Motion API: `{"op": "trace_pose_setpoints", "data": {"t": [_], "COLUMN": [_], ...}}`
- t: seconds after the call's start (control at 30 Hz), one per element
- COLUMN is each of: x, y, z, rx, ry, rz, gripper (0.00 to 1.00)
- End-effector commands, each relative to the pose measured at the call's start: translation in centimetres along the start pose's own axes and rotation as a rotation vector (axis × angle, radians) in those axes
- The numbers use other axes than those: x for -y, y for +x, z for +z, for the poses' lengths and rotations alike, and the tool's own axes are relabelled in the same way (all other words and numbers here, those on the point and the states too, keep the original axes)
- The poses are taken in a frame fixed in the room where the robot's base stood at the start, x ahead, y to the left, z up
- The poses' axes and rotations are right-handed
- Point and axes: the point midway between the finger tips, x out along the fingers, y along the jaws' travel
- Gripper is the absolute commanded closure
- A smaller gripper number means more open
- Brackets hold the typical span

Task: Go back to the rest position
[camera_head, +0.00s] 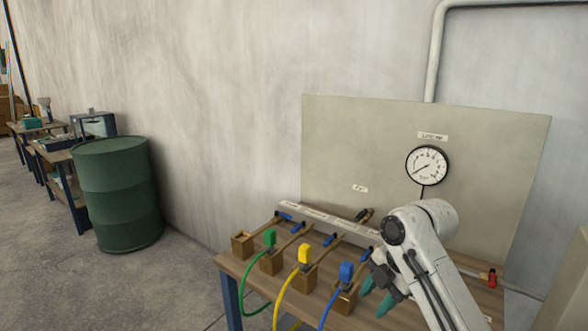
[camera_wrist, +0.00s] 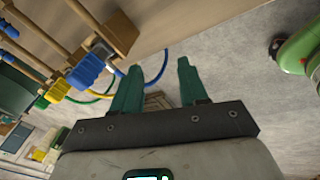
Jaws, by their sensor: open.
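My white arm reaches in from the lower right and hides part of the bench. The blue plug also shows in the wrist view (camera_wrist: 84,72), to the left of the fingers. A yellow plug (camera_head: 304,254) and a green plug (camera_head: 269,238) stand on wooden blocks further left, each with a hose in its colour.
A grey panel (camera_head: 350,130) with a round gauge (camera_head: 427,165) stands behind the bench. A red valve (camera_head: 492,279) is at the bench's right. A green barrel (camera_head: 117,195) and other benches are at the left. Floor between barrel and bench is clear.

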Motion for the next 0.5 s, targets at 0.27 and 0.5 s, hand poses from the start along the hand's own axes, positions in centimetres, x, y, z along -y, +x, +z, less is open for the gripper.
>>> {"op": "trace_pose_setpoints", "data": {"t": [0.27,0.5], "x": [7.2,16.1], "y": [8.4,13.2], "z": [-4.2,-6.6], "rx": [-0.061,-0.054], "ry": [0.484,0.96], "rz": [0.04,0.04], "gripper": [0.57,0.57]}}
